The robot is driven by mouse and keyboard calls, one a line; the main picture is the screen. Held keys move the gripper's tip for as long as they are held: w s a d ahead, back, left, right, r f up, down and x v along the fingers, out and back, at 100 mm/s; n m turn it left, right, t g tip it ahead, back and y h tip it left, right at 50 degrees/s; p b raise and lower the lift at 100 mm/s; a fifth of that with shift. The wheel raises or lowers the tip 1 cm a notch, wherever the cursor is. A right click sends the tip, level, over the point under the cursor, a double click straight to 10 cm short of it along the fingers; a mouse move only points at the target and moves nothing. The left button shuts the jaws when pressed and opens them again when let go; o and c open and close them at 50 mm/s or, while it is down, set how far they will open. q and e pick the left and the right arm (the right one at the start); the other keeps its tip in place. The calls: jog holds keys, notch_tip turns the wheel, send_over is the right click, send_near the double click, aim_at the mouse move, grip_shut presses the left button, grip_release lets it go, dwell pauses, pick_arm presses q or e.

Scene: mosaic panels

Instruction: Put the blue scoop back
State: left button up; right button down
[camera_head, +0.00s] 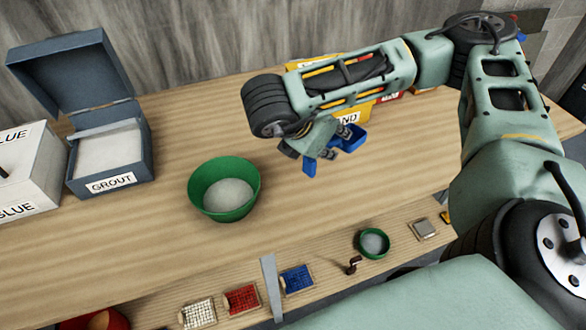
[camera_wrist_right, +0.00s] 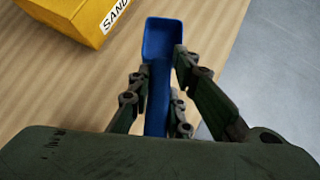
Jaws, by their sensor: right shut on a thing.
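The blue scoop (camera_head: 349,138) is held by my right gripper (camera_head: 328,146) above the table in the head view. In the right wrist view the scoop (camera_wrist_right: 161,45) runs lengthwise between the fingers of my right gripper (camera_wrist_right: 163,95), with its square bowl beyond the fingertips. The yellow sand box (camera_wrist_right: 77,16) is just to the left of the scoop in that view. In the head view the sand box (camera_head: 357,111) is partly hidden behind my right arm. My left gripper is not in view.
A green bowl (camera_head: 197,194) with pale powder stands left of the gripper. An open blue grout box (camera_head: 142,170) and a white glue box (camera_head: 38,165) stand at the left. Tile trays (camera_head: 241,299) and a small green bowl (camera_head: 373,243) line the front. The table between is clear.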

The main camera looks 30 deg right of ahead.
jog(key=w+a+f, duration=0.1)
jog(key=w+f, duration=0.1)
jog(key=w, duration=0.1)
jog(key=w+a+f, duration=0.2)
jog(key=w+f, duration=0.1)
jog(key=w+a+f, duration=0.2)
jog(key=w+f, duration=0.1)
jog(key=w, duration=0.1)
jog(key=shift+w+a+p, duration=0.1)
jog(key=shift+a+p, duration=0.05)
jog(key=shift+p, duration=0.25)
notch_tip(320, 180, down, 2)
jog(key=shift+f+p, duration=0.15)
jog(key=shift+p, duration=0.35)
jog(key=shift+f, duration=0.4)
jog(key=shift+f, duration=0.15)
jog(key=c, duration=1.6)
grip_release()
jog(key=shift+c, duration=0.2)
